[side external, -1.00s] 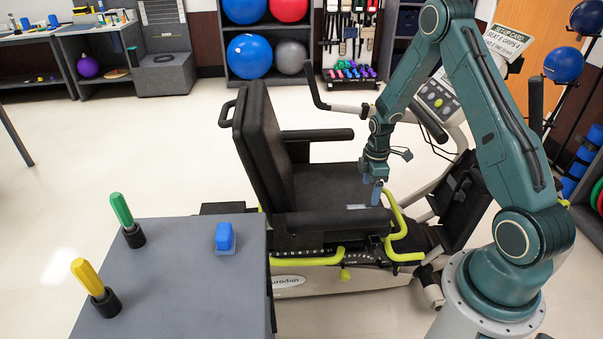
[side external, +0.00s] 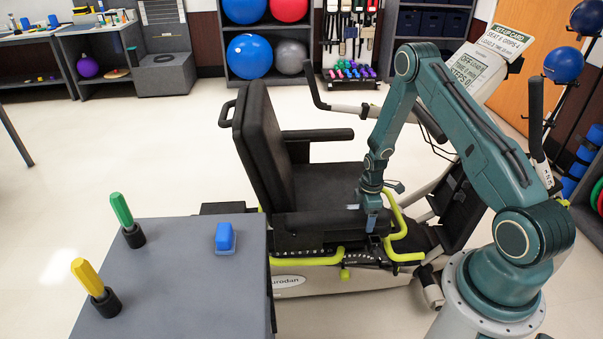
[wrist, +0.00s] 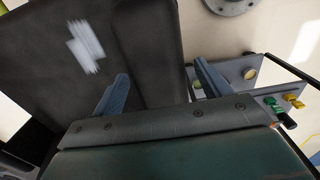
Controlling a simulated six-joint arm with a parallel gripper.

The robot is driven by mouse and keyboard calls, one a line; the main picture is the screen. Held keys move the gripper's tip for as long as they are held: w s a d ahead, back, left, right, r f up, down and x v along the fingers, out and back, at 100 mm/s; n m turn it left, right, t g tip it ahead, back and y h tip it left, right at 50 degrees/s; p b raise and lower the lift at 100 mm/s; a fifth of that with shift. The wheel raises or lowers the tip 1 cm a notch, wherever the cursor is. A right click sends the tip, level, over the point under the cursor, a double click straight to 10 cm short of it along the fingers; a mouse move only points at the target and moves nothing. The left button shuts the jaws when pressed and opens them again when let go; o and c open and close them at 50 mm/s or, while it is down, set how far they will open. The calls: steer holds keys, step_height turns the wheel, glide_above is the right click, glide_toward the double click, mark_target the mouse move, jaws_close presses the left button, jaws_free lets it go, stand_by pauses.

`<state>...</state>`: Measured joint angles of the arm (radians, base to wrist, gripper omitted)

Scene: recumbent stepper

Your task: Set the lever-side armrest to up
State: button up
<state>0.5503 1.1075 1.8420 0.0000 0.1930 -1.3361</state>
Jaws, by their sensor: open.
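The near armrest (side external: 325,221) is a long black pad lying level along the seat's near side, above the yellow-green levers, so it is down. My gripper (side external: 371,222) is at its front end, pointing down. In the wrist view my gripper (wrist: 161,70) has its two blue-grey fingers apart, one on each side of the dark armrest pad (wrist: 150,40). Whether either finger touches the pad cannot be told. The yellow-green lever (side external: 398,228) stands just right of the gripper. The far armrest (side external: 318,134) is also level.
The black seat (side external: 325,185) and tall backrest (side external: 262,145) lie beyond the armrest. A grey table (side external: 180,285) with a blue block (side external: 225,237) and green and yellow pegs stands at the left. The console (side external: 470,70) and handlebar (side external: 535,115) are at the right.

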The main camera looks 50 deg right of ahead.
steer(key=shift+f, duration=0.35)
steer(key=c, duration=1.4)
steer(key=shift+w+a+r, duration=0.1)
steer(key=shift+r, duration=0.6)
steer(key=w+a+r+g+h, duration=0.1)
steer(key=r, duration=0.2)
steer(key=w+a+r+g+h, duration=0.1)
steer(key=r+g+h, duration=0.1)
steer(key=r, duration=0.1)
steer(key=w+a+r+g+h, duration=0.1)
steer(key=r, duration=0.3)
steer(key=w+a+r+g+h, duration=0.2)
steer(key=w+a+r, duration=0.1)
steer(key=r, duration=0.1)
steer(key=shift+r+g+h, duration=0.25)
steer(key=shift+g+h, duration=0.05)
steer(key=o, duration=1.4)
